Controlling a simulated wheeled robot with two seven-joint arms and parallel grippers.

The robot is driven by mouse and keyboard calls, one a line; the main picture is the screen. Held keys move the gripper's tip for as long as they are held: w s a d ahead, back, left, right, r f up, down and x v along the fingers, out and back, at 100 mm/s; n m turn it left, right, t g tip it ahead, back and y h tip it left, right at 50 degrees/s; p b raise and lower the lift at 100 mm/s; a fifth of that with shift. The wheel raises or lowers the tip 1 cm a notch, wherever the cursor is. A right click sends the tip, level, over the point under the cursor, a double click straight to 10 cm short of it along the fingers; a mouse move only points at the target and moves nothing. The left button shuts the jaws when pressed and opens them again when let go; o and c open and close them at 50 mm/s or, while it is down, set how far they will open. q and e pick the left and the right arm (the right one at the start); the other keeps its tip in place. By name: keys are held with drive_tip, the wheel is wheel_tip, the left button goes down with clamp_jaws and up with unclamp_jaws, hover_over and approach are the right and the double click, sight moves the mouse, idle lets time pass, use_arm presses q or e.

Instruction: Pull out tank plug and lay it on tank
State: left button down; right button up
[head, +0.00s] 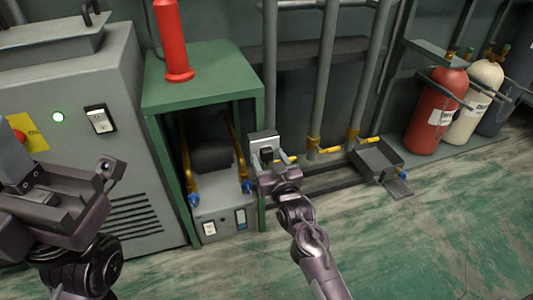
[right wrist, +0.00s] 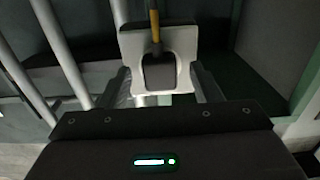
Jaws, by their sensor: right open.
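A pale square plate with a dark block (right wrist: 160,75) and a yellow rod or line shows in the right wrist view. It looks like the plug in its socket, but I cannot be sure. In the head view the pale box (head: 263,137) stands by the green cabinet's right post. My right gripper (right wrist: 163,92) is open, its fingers at either side of the dark block and plate; I see no grip. In the head view my right gripper (head: 272,165) partly hides the box. A dark rounded tank (head: 212,157) sits inside the cabinet. My left gripper (head: 60,190) is at the left; its opening is unclear.
The green cabinet (head: 205,85) carries a red cylinder (head: 172,40). A grey machine (head: 95,110) stands left. Grey vertical pipes (head: 325,80) with yellow valves are behind my right gripper. Red and white gas bottles (head: 436,110) stand right. The floor at front right is clear.

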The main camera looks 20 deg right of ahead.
clamp_jaws()
idle(0.3)
drive_tip(key=shift+s, duration=0.15)
drive_tip(key=s+p, duration=0.4)
drive_tip(key=s, duration=0.1)
drive_tip(key=shift+s+d, duration=0.1)
drive_tip(key=shift+s, duration=0.25)
idle(0.6)
drive_tip(key=shift+f, duration=0.1)
